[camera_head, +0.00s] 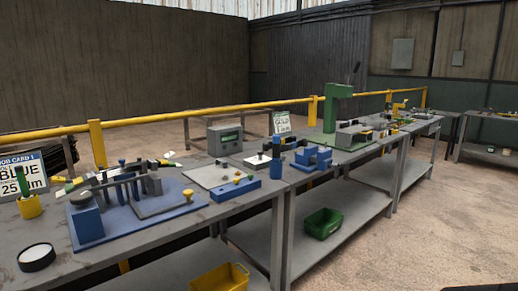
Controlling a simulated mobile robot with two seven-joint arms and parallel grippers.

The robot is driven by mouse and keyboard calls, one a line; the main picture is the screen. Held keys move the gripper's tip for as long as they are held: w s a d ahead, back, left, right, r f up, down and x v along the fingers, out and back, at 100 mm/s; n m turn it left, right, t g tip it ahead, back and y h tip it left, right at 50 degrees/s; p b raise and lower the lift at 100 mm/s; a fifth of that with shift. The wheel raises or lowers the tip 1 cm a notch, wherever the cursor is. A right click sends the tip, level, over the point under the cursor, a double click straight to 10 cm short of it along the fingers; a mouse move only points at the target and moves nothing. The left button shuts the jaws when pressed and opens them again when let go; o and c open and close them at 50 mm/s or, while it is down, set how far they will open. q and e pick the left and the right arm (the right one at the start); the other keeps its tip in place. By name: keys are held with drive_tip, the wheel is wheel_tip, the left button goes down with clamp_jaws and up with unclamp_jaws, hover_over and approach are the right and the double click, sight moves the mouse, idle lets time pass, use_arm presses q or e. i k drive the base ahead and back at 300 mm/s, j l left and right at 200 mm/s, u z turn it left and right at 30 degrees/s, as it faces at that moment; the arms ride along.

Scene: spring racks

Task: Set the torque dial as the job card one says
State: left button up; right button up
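Job card one (24,174) stands at the left edge, partly cut off. It reads "JOB CARD 1", "BLUE" and what looks like "25 Nm". I cannot tell for sure which thing is the torque dial. A round black-rimmed piece with a pale top (37,256) lies at the near left of the bench. A grey box with a greenish display (225,140) stands at the back of the bench; its reading is too small to make out. Neither of my grippers is in view.
A blue fixture (127,215) with dark curved bars sits on the grey bench (205,222). A blue block (235,190), a blue cylinder (276,168) and a green press (337,108) stand further right. Yellow (222,281) and green (322,223) bins are below. Open floor lies right.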

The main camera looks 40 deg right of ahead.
sight(260, 153)
drive_tip(key=l+u, duration=0.2)
drive_tip(key=l, duration=0.75)
drive_tip(key=l+u, duration=0.2)
drive_tip(key=l, duration=0.7)
drive_tip(key=l+u, duration=0.15)
drive_tip(key=l, duration=0.8)
